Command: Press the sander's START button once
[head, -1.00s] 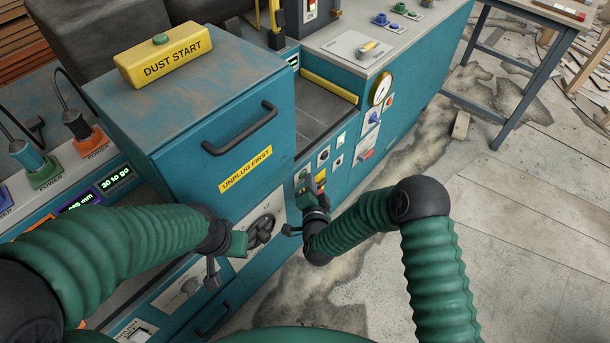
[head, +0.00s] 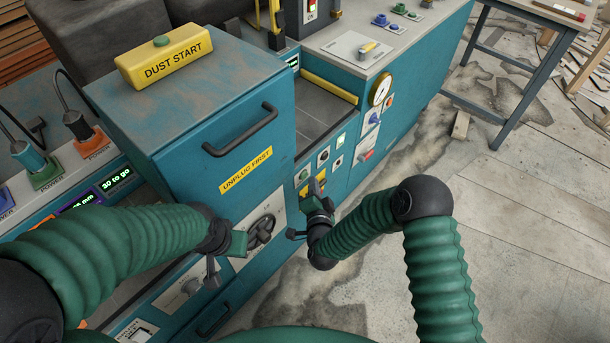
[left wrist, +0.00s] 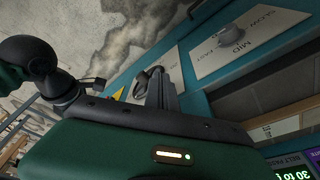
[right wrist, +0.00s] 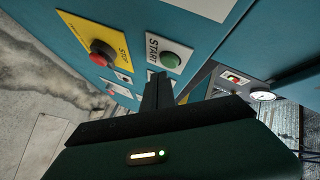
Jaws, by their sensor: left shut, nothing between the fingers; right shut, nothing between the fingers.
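The green START button (right wrist: 170,60) sits on a white plate in the right wrist view. A green button on the front panel in the head view (head: 303,175) looks like the same one. My right gripper (right wrist: 158,78) is shut and empty, its tips just below the START plate in that view; contact cannot be judged. In the head view my right gripper (head: 316,187) is at the front panel, partly covering the controls there. My left gripper (left wrist: 163,78) is shut and empty, near a black rotary knob (head: 261,231) on the machine's front.
The red STOP button (right wrist: 102,53) on a yellow plate is close beside START. The yellow DUST START box (head: 165,55) with a green button stands on the cabinet. A handle (head: 242,133) juts from the cabinet front. The floor to the right (head: 530,235) is open.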

